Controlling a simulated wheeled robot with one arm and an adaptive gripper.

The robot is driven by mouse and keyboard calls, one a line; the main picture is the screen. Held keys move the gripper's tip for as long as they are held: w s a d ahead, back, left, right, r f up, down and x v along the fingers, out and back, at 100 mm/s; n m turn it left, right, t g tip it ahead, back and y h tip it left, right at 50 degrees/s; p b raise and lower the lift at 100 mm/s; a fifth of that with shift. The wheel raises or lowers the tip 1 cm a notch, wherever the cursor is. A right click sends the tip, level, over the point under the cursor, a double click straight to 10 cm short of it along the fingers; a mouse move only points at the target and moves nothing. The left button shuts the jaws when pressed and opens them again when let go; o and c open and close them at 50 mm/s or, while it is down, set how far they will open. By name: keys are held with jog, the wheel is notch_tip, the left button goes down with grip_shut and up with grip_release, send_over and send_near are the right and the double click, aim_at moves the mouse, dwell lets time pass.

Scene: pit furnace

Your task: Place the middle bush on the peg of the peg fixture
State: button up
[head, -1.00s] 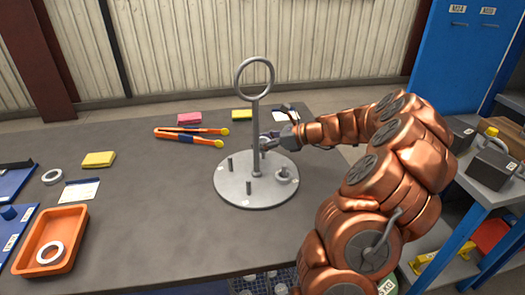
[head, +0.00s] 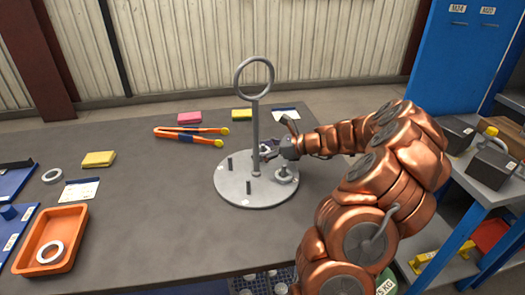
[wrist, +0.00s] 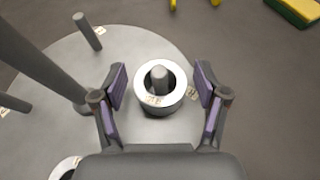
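The peg fixture (head: 232,190) is a round grey plate with a central post topped by a ring, and short pegs. In the wrist view, a metal bush (wrist: 177,101) is around a peg (wrist: 160,79), whose tip shows through its hole. My gripper (wrist: 162,84) is open, with a finger on each side of this bush and gaps between. In the head view, my gripper (head: 272,150) is at the plate's back right. A second bush (head: 286,179) sits at the plate's right front; its edge shows in the wrist view (wrist: 65,168). I cannot tell which is the middle bush.
A ring (head: 50,251) lies in the orange tray (head: 75,240); another ring (head: 52,175) lies on the table. Tongs (head: 190,134) and several sponges lie behind the fixture and to its left. The fixture's post (head: 256,135) stands close to my gripper.

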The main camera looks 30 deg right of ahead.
jog(key=shift+s+d+r, duration=0.15)
jog(key=shift+r, duration=0.05)
jog(key=v, duration=1.1)
jog(key=shift+s+d, duration=0.2)
jog(key=shift+s, duration=0.05)
dwell(0.4)
